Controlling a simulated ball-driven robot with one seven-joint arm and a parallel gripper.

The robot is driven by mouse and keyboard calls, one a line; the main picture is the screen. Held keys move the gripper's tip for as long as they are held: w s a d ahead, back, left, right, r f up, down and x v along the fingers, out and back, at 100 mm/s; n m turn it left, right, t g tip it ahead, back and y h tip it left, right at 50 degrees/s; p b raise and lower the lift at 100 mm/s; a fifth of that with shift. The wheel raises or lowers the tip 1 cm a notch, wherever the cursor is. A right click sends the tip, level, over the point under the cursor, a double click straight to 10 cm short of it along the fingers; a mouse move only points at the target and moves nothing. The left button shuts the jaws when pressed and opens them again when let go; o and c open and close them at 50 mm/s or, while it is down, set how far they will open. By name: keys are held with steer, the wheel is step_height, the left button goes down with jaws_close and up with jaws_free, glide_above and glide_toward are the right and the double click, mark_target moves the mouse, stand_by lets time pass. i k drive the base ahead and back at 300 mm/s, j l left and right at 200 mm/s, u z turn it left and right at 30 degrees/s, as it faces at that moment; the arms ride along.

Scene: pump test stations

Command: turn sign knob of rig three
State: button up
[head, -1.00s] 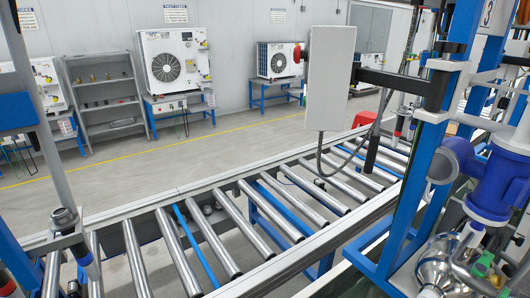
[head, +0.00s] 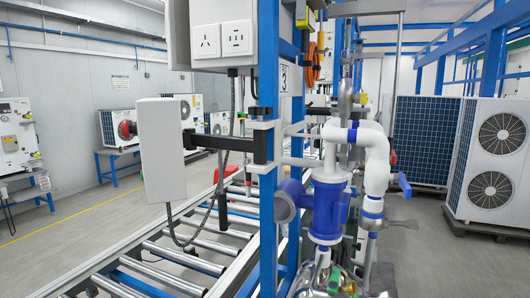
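A small plate marked 3 (head: 284,78) is on the rig beside the blue upright post (head: 267,95). A pale box-shaped sign (head: 162,150) is held out to the left of the post by a black bracket arm (head: 222,146). My gripper is not in view.
A roller conveyor (head: 178,262) runs below and behind the sign. A blue pump (head: 327,208) with white pipes (head: 377,160) stands right of the post. A socket box (head: 222,40) hangs above. Large outdoor units (head: 492,160) stand on open floor at the right.

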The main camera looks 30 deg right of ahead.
mark_target(317, 141)
steer(key=i+l, duration=0.1)
steer(key=l, duration=0.45)
steer(key=i+l, duration=0.1)
steer(key=l, duration=0.45)
steer(key=i+l, duration=0.1)
steer(key=l, duration=1)
steer(key=i, duration=0.05)
